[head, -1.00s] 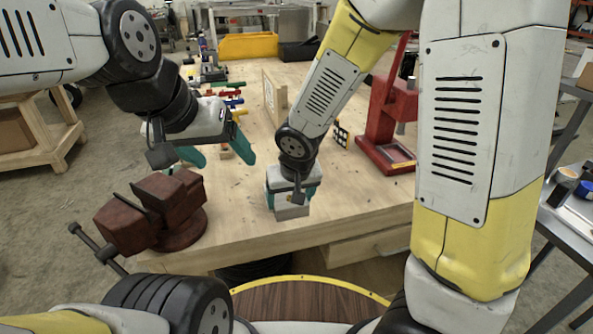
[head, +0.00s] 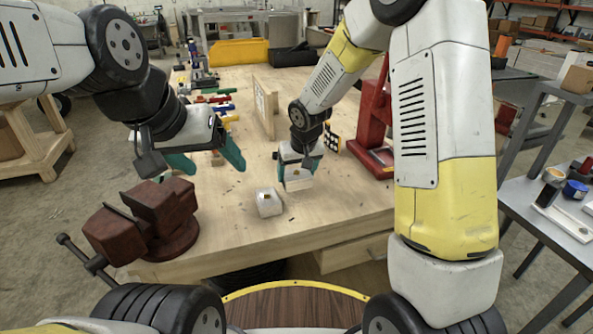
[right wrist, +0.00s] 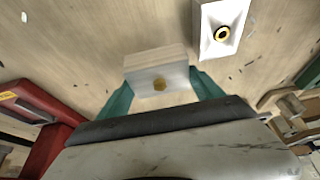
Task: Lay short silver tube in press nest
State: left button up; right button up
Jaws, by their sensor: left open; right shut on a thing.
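My right gripper (head: 298,174) is shut on a short silver block-like piece (right wrist: 157,80), which looks like the short silver tube. In the right wrist view it sits between the teal fingers, with a gold-coloured spot on its face. It also shows under the gripper in the head view (head: 298,184), above the bench. The red press (head: 372,125) stands to the right of this gripper; a nest on its base cannot be made out clearly. My left gripper (head: 207,160) is open and empty, above the bench behind the vise.
A whitish block (head: 268,202) with a gold ring around a dark centre lies on the wooden bench (head: 330,215). A dark red vise (head: 150,225) is at the front left. An upright wooden board (head: 265,108) and coloured tools stand further back.

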aim_at(297, 181)
jog(key=shift+w+f, duration=0.1)
jog(key=shift+f, duration=1.65)
jog(key=shift+f, duration=0.15)
jog(key=o, duration=1.5)
